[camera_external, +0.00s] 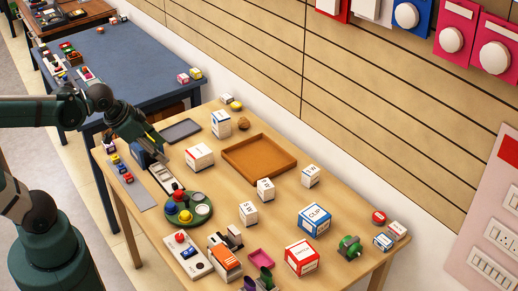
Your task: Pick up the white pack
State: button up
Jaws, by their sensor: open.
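Several mostly white packs stand on the wooden table: a white pack with red edging (200,157), a white and blue one (220,124), and small ones in the middle (265,189), at centre right (310,176) and nearer the front (248,213). I cannot tell which one the task names. My gripper (153,143) hangs over the table's left end, left of the red-edged pack and apart from it. It is open, with no pack visible in it; its fingers are small and partly hidden against the things below.
A brown tray (229,158) lies empty at the back. A green round tray (207,217) with coloured items stands front left. A blue-edged box (314,219) and a red-edged box (301,257) stand front right. A slatted wall (370,120) rises behind; some tabletop is free between the packs.

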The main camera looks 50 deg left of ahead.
jog(key=w+d+m+g+p, duration=0.2)
jog(key=w+d+m, duration=0.2)
jog(key=w, duration=0.2)
jog(key=m+g+p, duration=0.4)
jog(key=m+p, duration=0.3)
jog(key=m, duration=0.6)
send_over(248, 208)
jog(key=f, duration=1.2)
jog(key=shift+s+a+f, duration=0.1)
jog(key=shift+s+a, duration=0.05)
jog(key=shift+a, duration=0.25)
jog(key=shift+d+f+m, duration=0.3)
jog(key=shift+d+f, duration=0.1)
jog(key=shift+f, duration=0.15)
jog(key=shift+f, duration=0.15)
jog(key=shift+f, duration=1.15)
jog(key=shift+w+f+b, duration=0.2)
jog(key=shift+f+b, duration=0.35)
jog(key=shift+f, duration=2.05)
